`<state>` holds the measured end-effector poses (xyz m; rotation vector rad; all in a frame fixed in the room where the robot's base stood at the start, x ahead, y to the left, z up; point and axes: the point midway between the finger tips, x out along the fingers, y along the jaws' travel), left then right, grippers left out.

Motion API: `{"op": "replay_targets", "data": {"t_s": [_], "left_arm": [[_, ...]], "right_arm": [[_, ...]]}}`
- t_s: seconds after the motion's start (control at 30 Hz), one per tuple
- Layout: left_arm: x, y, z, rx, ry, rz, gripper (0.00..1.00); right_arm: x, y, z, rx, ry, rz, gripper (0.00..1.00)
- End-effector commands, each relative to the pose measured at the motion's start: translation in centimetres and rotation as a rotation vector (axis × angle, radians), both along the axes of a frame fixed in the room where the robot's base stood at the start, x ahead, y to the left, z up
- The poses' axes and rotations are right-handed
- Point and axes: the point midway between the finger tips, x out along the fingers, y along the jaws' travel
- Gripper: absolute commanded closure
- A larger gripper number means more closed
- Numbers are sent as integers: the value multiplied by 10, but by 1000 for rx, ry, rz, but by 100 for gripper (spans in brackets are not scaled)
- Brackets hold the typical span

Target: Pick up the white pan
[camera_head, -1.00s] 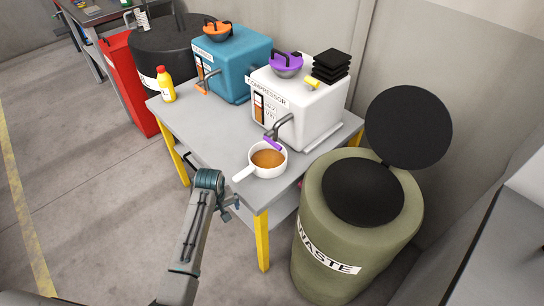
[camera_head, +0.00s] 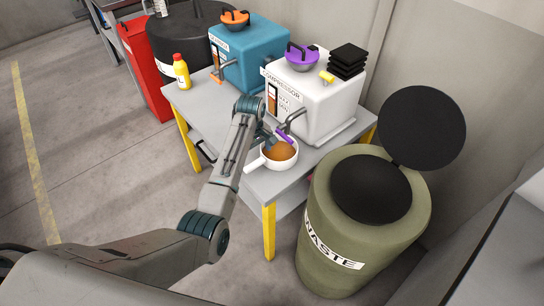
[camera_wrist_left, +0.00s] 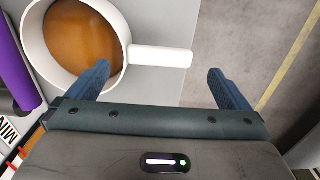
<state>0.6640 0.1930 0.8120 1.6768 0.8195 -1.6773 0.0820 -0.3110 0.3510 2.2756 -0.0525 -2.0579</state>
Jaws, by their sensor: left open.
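The white pan (camera_head: 293,162) holds brown liquid and stands on the grey table near its front right corner, below the compressor's spout with the purple lever. Its handle points left toward the front edge. My left gripper (camera_head: 267,136) is over the table just behind the pan, and its fingertips are partly hidden by the arm. In the left wrist view the open gripper (camera_wrist_left: 161,84) has one finger overlapping the pan's rim in the picture and the other beyond the handle (camera_wrist_left: 160,57). My right gripper is not in view.
The white compressor (camera_head: 318,98) and blue machine (camera_head: 250,58) stand at the table's back. A yellow bottle (camera_head: 181,72) is at the left of the grey table (camera_head: 200,97). The green waste bin (camera_head: 340,225) with its black lid raised stands close at right. Floor is free at left.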

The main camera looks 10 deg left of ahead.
Motion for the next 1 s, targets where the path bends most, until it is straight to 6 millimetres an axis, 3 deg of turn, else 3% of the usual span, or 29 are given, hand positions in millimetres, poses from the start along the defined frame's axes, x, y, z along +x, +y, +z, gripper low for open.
{"op": "replay_targets", "data": {"t_s": [0.23,0.5,0.8,1.0], "left_arm": [[0,1,-20,0,2,0,0],[1,1,-57,0,2,0,0],[1,1,-64,-1,-1,-1,0],[1,1,-64,-1,-1,-1,37]], "right_arm": [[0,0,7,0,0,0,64],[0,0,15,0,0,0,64],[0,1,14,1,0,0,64],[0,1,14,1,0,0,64]]}}
